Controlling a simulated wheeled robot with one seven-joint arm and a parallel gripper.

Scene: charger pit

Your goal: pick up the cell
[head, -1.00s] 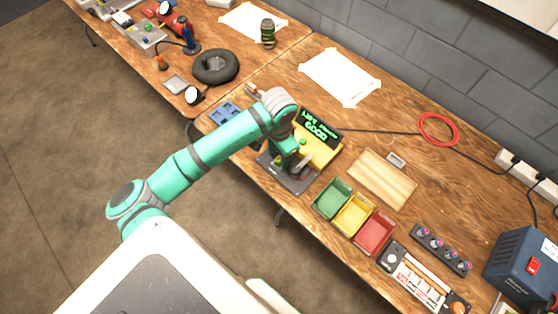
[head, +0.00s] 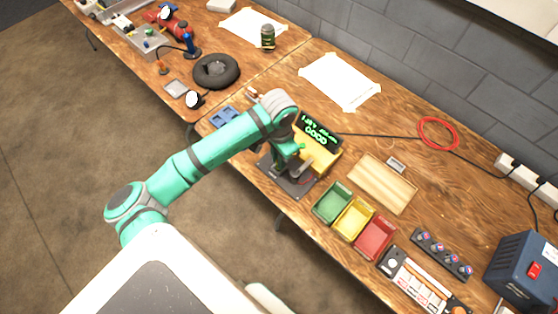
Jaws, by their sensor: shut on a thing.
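A yellow tester (head: 326,161) with a dark screen (head: 319,131) showing green text, seemingly "GOOD", stands near the front edge of the bench. Its dark base plate (head: 291,186) reaches toward the edge. My gripper (head: 303,167) is low over this plate, beside the yellow body. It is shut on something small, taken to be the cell. The cell itself is mostly hidden by my wrist and fingers, so its contact with the tester cannot be told.
Green (head: 332,203), yellow (head: 353,218) and red (head: 375,239) bins stand right of the tester. A wooden board (head: 382,184) lies behind them. A blue tray (head: 224,116) is left of my arm. A black cable runs back from the tester toward a red coil (head: 438,133).

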